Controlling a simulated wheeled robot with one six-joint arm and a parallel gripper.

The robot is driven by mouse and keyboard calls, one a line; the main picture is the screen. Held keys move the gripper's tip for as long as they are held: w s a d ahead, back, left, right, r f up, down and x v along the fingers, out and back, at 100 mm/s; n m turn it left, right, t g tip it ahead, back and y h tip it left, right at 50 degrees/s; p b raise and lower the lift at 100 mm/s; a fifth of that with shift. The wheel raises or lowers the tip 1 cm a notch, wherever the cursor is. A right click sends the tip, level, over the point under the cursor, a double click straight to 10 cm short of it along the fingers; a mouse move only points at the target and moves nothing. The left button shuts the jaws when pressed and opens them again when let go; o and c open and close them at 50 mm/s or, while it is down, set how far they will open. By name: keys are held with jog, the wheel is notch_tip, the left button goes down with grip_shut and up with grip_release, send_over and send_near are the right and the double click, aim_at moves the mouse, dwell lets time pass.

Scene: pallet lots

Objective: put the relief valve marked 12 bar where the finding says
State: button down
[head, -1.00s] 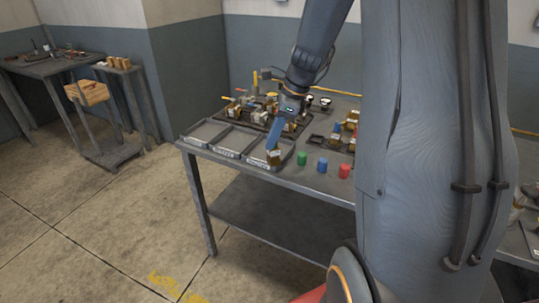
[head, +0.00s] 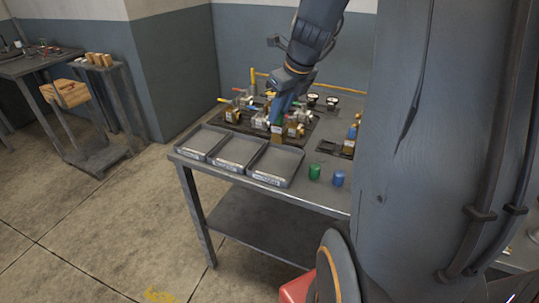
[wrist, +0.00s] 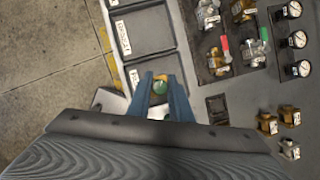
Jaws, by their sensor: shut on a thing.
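My gripper (head: 278,126) is shut on a small brass valve (head: 277,138). In the wrist view a round green top (wrist: 160,87) shows between the two blue fingers, with a bit of brass beside it. Any marking on the valve is too small to read. In the head view the valve hangs at the back edge of the right-hand grey tray (head: 270,180). The middle tray (head: 237,168) and the left tray (head: 192,153) stand beside it. All three look empty, and their front labels are not legible.
Behind the trays a dark board (head: 245,125) carries several brass fittings with coloured handles. Round gauges (wrist: 293,40) stand beyond it. A green cap (head: 314,172) and a blue cap (head: 338,178) stand right of the trays. More brass fittings (wrist: 268,123) lie at the right.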

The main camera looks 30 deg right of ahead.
aim_at(278, 140)
jog(key=f, duration=0.6)
jog(key=shift+w, duration=0.25)
jog(key=shift+f+b, duration=0.5)
jog(key=shift+f, duration=1.45)
jog(key=shift+f, duration=0.1)
jog(key=c, duration=1.6)
grip_release()
